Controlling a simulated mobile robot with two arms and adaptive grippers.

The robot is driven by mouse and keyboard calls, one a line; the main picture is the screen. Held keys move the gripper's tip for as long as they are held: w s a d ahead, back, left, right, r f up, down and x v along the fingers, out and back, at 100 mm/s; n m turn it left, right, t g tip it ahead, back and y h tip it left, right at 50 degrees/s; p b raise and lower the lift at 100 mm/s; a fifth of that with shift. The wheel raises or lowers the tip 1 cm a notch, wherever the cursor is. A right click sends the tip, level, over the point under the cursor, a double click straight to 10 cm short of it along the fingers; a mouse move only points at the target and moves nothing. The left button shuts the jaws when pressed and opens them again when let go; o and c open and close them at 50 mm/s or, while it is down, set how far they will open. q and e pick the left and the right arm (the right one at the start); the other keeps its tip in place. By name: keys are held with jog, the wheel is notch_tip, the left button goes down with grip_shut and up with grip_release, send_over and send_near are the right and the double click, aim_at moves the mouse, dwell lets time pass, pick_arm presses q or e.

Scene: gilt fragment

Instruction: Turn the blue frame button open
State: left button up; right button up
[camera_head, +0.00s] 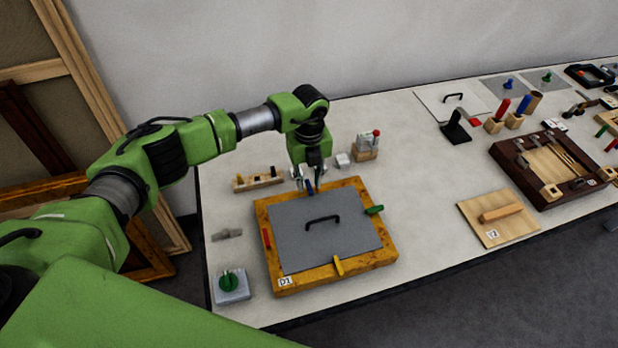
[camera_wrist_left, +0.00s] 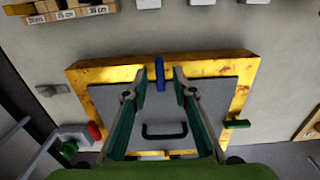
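The blue frame button (camera_wrist_left: 160,73) sits on the far bar of the gilt wooden frame (camera_wrist_left: 105,74). In the left wrist view it points across the bar, its near end reaching the edge of the grey panel (camera_wrist_left: 205,100). In the head view the button (camera_head: 309,187) is partly hidden by my left gripper (camera_head: 306,184), which points down over the far bar. In the left wrist view the gripper (camera_wrist_left: 160,70) is open, one finger on each side of the button, with gaps visible. My right gripper is not in view.
A green button (camera_head: 374,209), a yellow button (camera_head: 338,266) and a red button (camera_head: 267,238) sit on the other bars. The panel has a black handle (camera_head: 322,221). A wooden block rack (camera_head: 258,181) and a small holder (camera_head: 367,148) stand behind the frame.

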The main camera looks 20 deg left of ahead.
pick_arm(q)
jog(key=shift+f, duration=0.25)
jog(key=shift+c, duration=0.4)
grip_shut()
jog(key=shift+f+m+b, duration=0.1)
jog(key=shift+m+b, duration=0.8)
jog(key=shift+b, duration=0.3)
jog(key=m+b, duration=0.9)
jog(key=b, duration=0.1)
jog(key=shift+w+m, duration=0.1)
jog(key=shift+m, duration=0.3)
jog(key=m+b, duration=0.3)
jog(key=m, duration=0.1)
jog(key=shift+r+m+b, duration=0.2)
jog(key=shift+m+b, duration=0.65)
jog(key=shift+m, duration=0.25)
